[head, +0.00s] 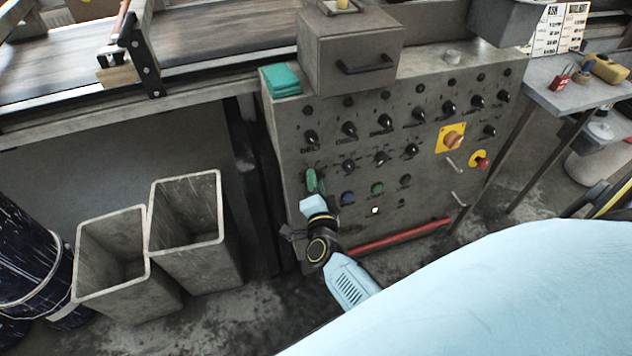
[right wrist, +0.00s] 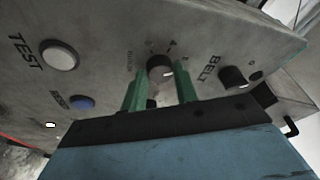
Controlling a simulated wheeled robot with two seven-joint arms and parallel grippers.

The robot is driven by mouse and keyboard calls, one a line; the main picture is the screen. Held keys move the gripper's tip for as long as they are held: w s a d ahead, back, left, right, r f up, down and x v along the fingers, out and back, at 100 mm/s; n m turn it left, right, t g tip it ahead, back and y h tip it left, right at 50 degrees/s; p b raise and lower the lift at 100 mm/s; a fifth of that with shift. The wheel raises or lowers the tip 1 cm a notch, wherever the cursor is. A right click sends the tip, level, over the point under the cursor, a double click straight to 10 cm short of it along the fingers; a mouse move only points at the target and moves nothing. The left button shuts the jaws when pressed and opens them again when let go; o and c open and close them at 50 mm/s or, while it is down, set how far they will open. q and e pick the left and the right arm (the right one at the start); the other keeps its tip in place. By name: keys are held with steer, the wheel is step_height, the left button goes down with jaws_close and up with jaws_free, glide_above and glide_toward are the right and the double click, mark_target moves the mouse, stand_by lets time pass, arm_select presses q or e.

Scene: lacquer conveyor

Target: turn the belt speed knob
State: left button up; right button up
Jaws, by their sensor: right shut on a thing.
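A dark round knob (right wrist: 160,70) with a pale mark on its face sits on the grey control panel (head: 440,100). My right gripper (head: 312,181) is at the left side of this panel, its green fingers against the panel face. In the right wrist view the fingers (right wrist: 160,88) stand on either side of the knob and are shut on it. Small lettering and tick marks lie around the knob, too small to read. A "BELT" label lies between it and another dark knob (right wrist: 232,77). In the head view the held knob is hidden by the gripper. My left gripper is not in view.
A white button (right wrist: 59,56) marked "TEST" and a blue button (right wrist: 82,102) are near the gripper. A red bar (head: 400,235) crosses the panel's lower front. Two grey bins (head: 188,240) stand to the left.

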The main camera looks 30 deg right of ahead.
stand_by(0.4)
steer(key=o, duration=1)
steer(key=shift+c, duration=0.2)
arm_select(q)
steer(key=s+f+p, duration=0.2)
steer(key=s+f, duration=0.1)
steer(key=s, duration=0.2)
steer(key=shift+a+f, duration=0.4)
arm_select(e)
steer(key=v, duration=1.3)
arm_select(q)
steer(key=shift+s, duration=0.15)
arm_select(e)
steer(key=shift+s+a, duration=0.15)
